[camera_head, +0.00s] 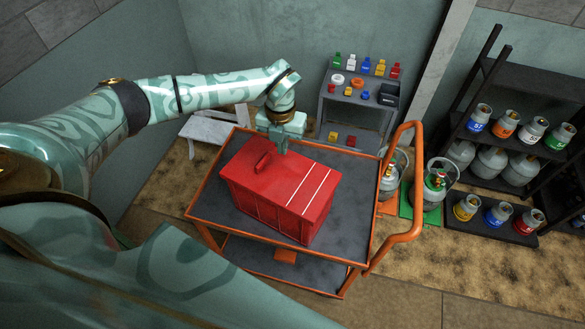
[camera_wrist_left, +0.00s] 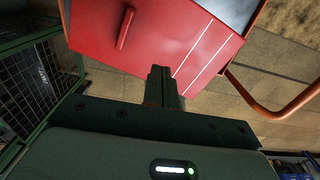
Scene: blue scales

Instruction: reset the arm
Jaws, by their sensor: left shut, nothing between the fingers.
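My left arm reaches in from the left in the head view. My left gripper (camera_head: 281,146) is shut and empty, just above or behind the far edge of a red box; I cannot tell whether it touches. In the left wrist view the shut fingers of my left gripper (camera_wrist_left: 161,88) point toward the box. The red box (camera_head: 270,196) has a handle and two white stripes on top. It also shows in the left wrist view (camera_wrist_left: 160,35). My right gripper is not in view.
The box stands on an orange-framed cart (camera_head: 345,225) with a tall handle at right. A white step stool (camera_head: 205,127) stands at left. Gas cylinders (camera_head: 434,187) stand on the floor, and a black rack (camera_head: 515,90) holds several more.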

